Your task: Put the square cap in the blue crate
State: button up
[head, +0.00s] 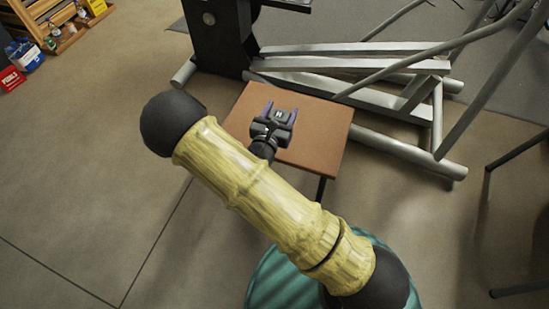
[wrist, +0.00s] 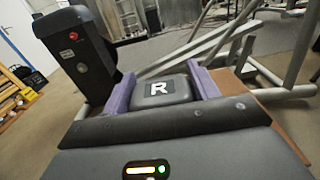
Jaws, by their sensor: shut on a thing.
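The square cap (wrist: 165,92) is dark grey with a white letter R on top in the wrist view. It sits between the two purple fingers of my gripper (wrist: 162,88), which is shut on it. In the head view my gripper (head: 282,114) is over the small brown table (head: 322,138), with the cap (head: 279,115) between its fingers. I cannot tell whether the cap touches the table top. I cannot make out a blue crate for certain in either view; a small blue container (head: 25,55) stands at the far upper left in the head view.
The grey frame of an elliptical machine (head: 350,65) stands just behind the table and to its right. A wooden rack (head: 65,25) with bottles and a red box (head: 11,78) are at the upper left. The floor (head: 90,150) left of the table is clear.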

aim_at(277, 119)
jog(key=shift+a+f+b, duration=0.25)
jog(key=shift+f+b, duration=0.2)
jog(key=shift+f, duration=0.3)
jog(key=shift+a+f+b, duration=0.25)
jog(key=shift+f+b, duration=0.15)
jog(key=shift+f, duration=0.35)
notch_tip(277, 119, down, 6)
jog(key=b, duration=0.2)
jog(key=shift+f+b, duration=0.1)
jog(key=shift+b, duration=0.25)
jog(key=shift+f+b, duration=0.9)
jog(key=shift+f, duration=1)
jog(key=o, duration=1.4)
jog(key=shift+f, duration=0.1)
